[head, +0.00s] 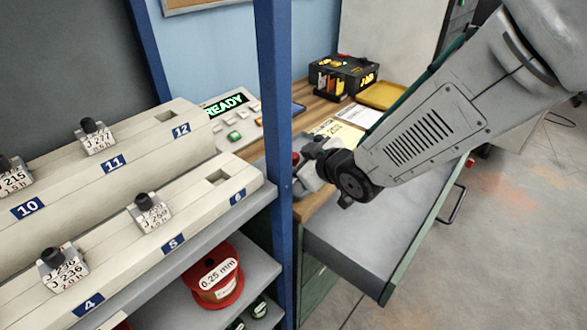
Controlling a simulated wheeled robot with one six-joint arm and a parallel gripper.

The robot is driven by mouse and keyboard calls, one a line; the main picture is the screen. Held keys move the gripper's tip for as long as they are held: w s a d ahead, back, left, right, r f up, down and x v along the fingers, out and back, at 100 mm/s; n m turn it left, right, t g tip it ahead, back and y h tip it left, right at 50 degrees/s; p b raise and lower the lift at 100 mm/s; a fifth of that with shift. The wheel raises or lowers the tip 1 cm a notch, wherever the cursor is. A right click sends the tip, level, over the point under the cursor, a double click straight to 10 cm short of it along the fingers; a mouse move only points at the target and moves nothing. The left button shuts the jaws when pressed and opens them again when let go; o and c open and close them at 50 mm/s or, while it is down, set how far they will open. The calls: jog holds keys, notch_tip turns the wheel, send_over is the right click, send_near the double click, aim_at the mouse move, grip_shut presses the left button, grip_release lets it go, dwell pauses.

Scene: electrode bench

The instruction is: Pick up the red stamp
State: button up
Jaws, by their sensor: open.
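My gripper (303,173) is at the end of my arm, over the left part of the wooden desk (318,106), just right of the blue post. It is open. A small red thing (295,158) shows at its fingers, partly hidden by the gripper and the blue post. It may be the red stamp, but too little of it shows to be sure. I cannot tell whether the fingers touch it.
A blue post (277,120) stands close left of my gripper. An open grey drawer (365,240) lies below my arm. Papers (338,132), a yellow tray (382,95) and a black box (343,76) are on the desk. A shelf with numbered racks (195,200) fills the left.

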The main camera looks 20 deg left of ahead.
aim_at(297, 159)
jog(key=x, duration=0.3)
jog(key=shift+w+a+f, duration=0.1)
jog(key=shift+a+f, duration=0.05)
jog(key=shift+c, duration=0.3)
jog(key=c, duration=1)
jog(key=shift+o, duration=0.2)
